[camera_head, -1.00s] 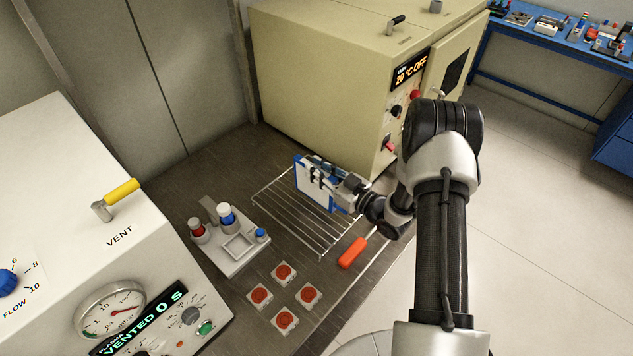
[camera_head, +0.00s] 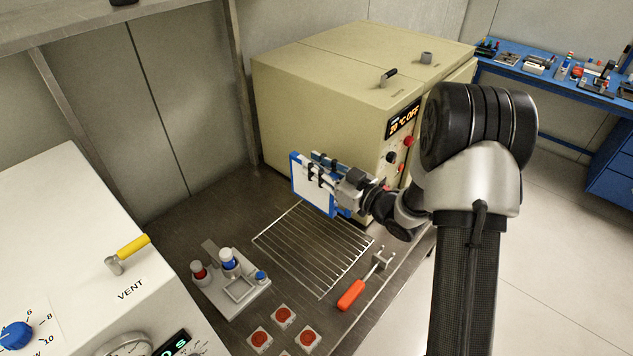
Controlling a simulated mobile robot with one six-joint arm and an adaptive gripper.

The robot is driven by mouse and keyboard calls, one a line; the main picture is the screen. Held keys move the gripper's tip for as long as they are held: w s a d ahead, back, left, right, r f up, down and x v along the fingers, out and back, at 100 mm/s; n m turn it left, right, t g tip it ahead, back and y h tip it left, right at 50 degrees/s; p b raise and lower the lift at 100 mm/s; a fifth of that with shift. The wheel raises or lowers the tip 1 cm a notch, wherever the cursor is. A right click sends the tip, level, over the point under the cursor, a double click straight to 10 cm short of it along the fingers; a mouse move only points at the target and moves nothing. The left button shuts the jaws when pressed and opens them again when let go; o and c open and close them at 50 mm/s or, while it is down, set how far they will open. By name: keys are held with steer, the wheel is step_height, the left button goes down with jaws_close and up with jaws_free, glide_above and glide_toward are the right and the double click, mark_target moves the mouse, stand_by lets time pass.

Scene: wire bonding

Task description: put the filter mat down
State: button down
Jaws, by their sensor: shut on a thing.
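The filter mat (camera_head: 311,188), a white panel with a blue frame, is in my gripper (camera_head: 325,176). My gripper is shut on its upper right part and holds it upright, slightly tilted, in front of the cream oven. The mat looks to be above the far end of the wire rack (camera_head: 313,250). The exact gap between them is hard to tell. Part of the mat is hidden behind the gripper's fingers.
A grey tray with bottles (camera_head: 231,285) stands left of the rack. Several red-centred square pieces (camera_head: 283,313) lie in front. An orange-handled tool (camera_head: 351,295) lies at the bench's right edge. The cream oven (camera_head: 325,105) stands behind; a white machine (camera_head: 75,235) is at left.

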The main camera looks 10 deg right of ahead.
steer(key=shift+r, duration=1.15)
